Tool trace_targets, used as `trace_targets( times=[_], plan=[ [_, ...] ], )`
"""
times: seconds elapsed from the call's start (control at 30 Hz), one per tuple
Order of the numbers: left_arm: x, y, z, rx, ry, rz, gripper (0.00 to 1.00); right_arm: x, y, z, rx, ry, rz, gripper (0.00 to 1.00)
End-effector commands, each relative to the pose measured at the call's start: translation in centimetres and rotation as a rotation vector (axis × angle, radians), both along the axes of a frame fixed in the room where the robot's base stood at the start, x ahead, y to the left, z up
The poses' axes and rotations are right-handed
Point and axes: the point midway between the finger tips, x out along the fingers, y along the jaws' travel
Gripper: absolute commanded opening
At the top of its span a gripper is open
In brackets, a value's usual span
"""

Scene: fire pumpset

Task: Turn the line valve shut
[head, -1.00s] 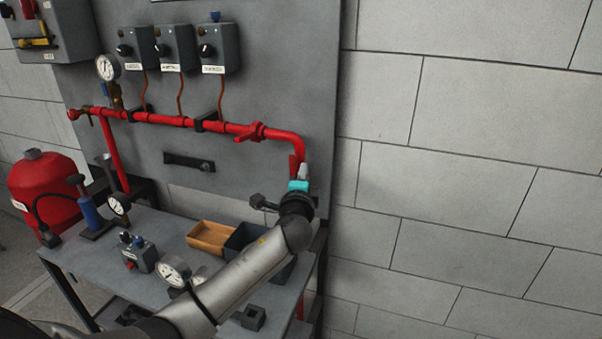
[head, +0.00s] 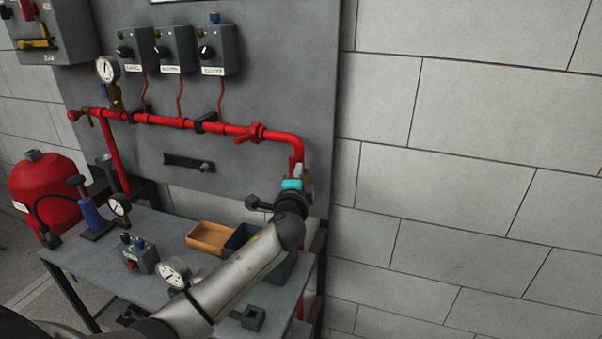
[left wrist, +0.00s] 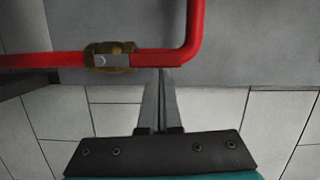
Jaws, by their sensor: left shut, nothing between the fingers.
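The line valve (left wrist: 110,60) is a brass body on the red pipe, seen in the left wrist view. Its lever has a bare metal plate and a red grip (left wrist: 155,60) lying along the pipe. In the head view the grip (head: 293,164) shows just below the pipe's right-hand elbow; my gripper hides most of the brass body. My left gripper (head: 299,170) is beside this pipe drop. In the left wrist view its fingers (left wrist: 163,73) are together and empty, with their tips close to the grip's end. Whether they touch it I cannot tell. My right gripper is not in view.
Another red valve handle (head: 250,133) sits on the horizontal pipe to the left. A grey bench (head: 150,270) below holds a wooden tray (head: 211,238), a dark bin and gauges. The block wall at right is clear.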

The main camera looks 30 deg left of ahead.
Motion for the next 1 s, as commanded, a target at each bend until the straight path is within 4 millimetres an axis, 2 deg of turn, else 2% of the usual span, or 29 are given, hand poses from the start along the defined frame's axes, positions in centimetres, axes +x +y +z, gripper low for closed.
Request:
trace_targets(
  times=[0.47, 1.0],
  plan=[
    [-0.4, 1.4, 0.4, -0.164, -0.038, 0.003, 0.0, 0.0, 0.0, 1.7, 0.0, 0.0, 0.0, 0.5],
    [-1.4, 5.4, 0.1, -0.651, -0.154, 0.006, 0.0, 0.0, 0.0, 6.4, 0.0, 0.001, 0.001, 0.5]
  ],
)
